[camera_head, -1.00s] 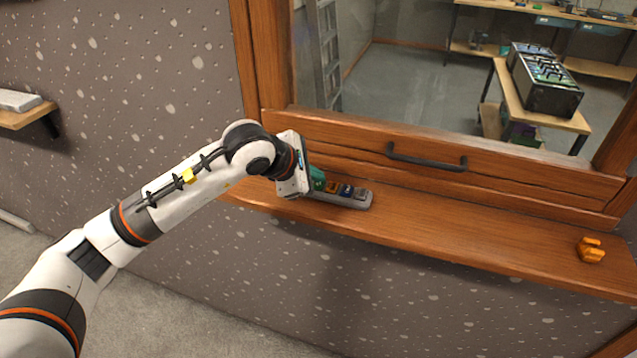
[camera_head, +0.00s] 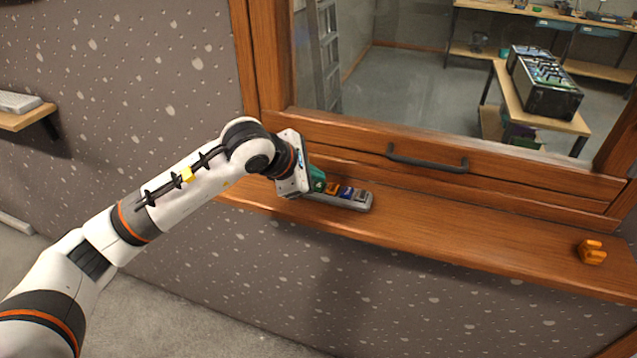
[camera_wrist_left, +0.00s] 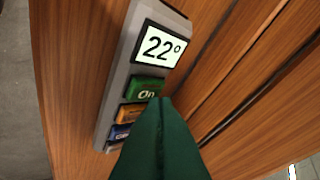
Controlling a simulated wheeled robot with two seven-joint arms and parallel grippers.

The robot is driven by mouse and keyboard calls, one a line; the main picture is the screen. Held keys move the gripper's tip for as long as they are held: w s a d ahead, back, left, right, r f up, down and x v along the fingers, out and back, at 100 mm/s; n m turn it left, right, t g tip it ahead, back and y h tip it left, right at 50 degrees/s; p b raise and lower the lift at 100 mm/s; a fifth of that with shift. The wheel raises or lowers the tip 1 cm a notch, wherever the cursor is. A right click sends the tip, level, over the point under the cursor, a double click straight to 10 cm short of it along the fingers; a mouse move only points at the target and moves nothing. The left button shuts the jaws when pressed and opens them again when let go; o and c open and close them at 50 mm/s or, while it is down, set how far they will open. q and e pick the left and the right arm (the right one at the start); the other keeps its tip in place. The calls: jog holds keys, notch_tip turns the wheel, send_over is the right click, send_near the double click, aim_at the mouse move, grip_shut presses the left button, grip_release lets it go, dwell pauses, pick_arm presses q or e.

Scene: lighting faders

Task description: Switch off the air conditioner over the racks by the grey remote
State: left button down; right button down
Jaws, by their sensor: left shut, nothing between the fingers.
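The grey remote (camera_head: 357,205) lies on the wooden sill below the window. In the left wrist view the remote (camera_wrist_left: 114,88) has a lit display (camera_wrist_left: 160,46) reading 22°, a green button (camera_wrist_left: 147,90) marked "On", an orange button (camera_wrist_left: 130,114) and a blue button (camera_wrist_left: 120,132). Another button beyond is mostly hidden. My left gripper (camera_head: 317,180) is shut and empty, over the remote's left part. Its green fingertips (camera_wrist_left: 161,100) appear beside the green and orange buttons; I cannot tell whether they touch. The air conditioner and my right gripper are not in view.
An orange object (camera_head: 591,252) sits at the sill's right end. A dark handle (camera_head: 427,161) sticks out from the window frame above the sill. The sill (camera_head: 480,235) is bare between remote and orange object. Behind the glass is a room with benches.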

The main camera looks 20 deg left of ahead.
pick_arm(q)
jog(key=shift+r, duration=0.35)
jog(key=shift+r+p, duration=1.1)
jog(key=shift+r, duration=1.45)
jog(key=shift+f, duration=0.1)
